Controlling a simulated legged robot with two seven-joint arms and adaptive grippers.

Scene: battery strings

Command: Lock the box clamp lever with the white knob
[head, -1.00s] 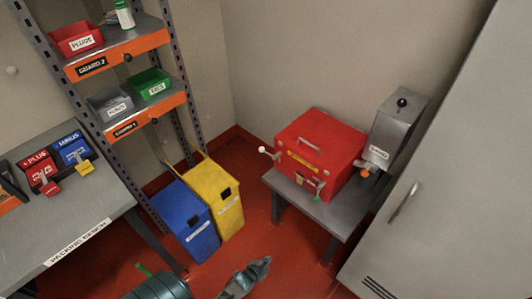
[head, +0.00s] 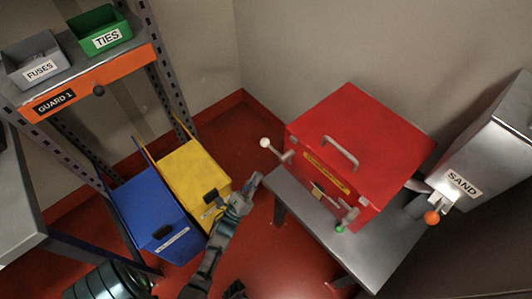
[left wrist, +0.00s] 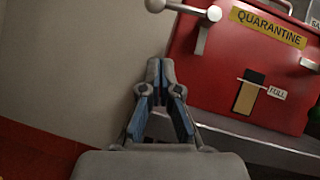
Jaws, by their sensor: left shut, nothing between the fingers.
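The red box (head: 365,140) sits on a grey table, with a yellow label on its front that reads QUARANTINE in the left wrist view (left wrist: 268,27). The clamp lever with the white knob (head: 265,143) sticks out from the box's left side; its knob also shows at the top of the left wrist view (left wrist: 155,5). My left gripper (head: 257,180) is shut and empty, in front of the box, below and slightly left of the white knob, not touching it. In the left wrist view the fingers (left wrist: 158,68) point up toward the knob.
A second lever with a green knob (head: 340,229) is at the box's front right. A grey SAND hopper (head: 480,150) with an orange knob stands at the right. Yellow (head: 193,170) and blue (head: 150,215) bins stand left of my left arm. The grey table (head: 385,255) has a front edge near the gripper.

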